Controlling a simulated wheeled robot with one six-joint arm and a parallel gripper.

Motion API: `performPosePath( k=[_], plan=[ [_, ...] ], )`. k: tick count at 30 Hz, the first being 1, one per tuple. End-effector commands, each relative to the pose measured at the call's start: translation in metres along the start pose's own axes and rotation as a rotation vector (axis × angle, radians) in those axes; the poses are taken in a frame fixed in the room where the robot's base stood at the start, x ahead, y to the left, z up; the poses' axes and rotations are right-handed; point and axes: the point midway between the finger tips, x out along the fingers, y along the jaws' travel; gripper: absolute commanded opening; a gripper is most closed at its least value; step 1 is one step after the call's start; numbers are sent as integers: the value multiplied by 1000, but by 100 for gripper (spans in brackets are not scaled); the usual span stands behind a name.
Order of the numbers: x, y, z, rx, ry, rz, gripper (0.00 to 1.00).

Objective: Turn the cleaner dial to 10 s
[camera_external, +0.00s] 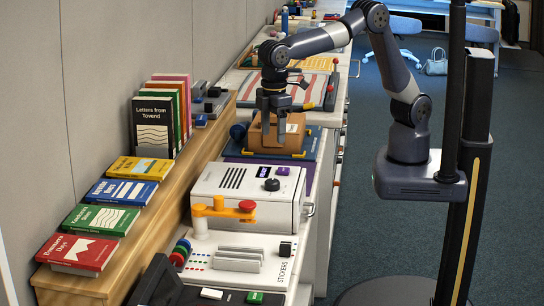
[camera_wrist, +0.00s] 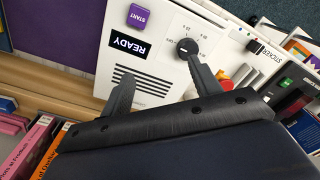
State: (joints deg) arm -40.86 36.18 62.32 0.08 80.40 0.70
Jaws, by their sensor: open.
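The cleaner (camera_external: 225,186) is a white box on the bench with a dark round dial (camera_external: 272,184) on its top. In the wrist view the dial (camera_wrist: 187,46) has small markings around it; its setting is too small to read surely. A purple START button (camera_wrist: 140,17) and a READY display (camera_wrist: 130,44) are beside it, the display lettering upside down. My gripper (camera_external: 274,124) is open and points down above the bench, beyond the cleaner in the external view.
A brown box (camera_external: 296,134) stands on a blue mat behind the cleaner, close to my gripper. A red-knobbed orange lever (camera_external: 246,206) is at the cleaner's near side. A wooden shelf with books (camera_external: 125,190) runs along the left. A stickers panel (camera_external: 258,250) lies in front.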

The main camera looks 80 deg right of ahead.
Motion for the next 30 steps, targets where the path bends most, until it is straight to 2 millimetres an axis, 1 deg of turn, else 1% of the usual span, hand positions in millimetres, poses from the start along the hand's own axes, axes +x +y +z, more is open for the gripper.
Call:
performPosePath(
  k=[1,3,6,8,11,13,24,27,30],
  plan=[
    [2,-15,-12,-28,-7,0,59],
    [5,-30,-22,-54,-13,0,59],
    [8,-43,-30,-77,-18,1,59],
    [10,-47,-33,-84,-21,1,59],
    [17,-48,-34,-86,-23,1,59],
    [25,-48,-33,-86,-23,1,59],
    [92,-47,-31,-84,-23,1,59],
    [105,-47,-31,-84,-22,1,59],
    [113,-47,-31,-84,-21,1,59]
  ],
)
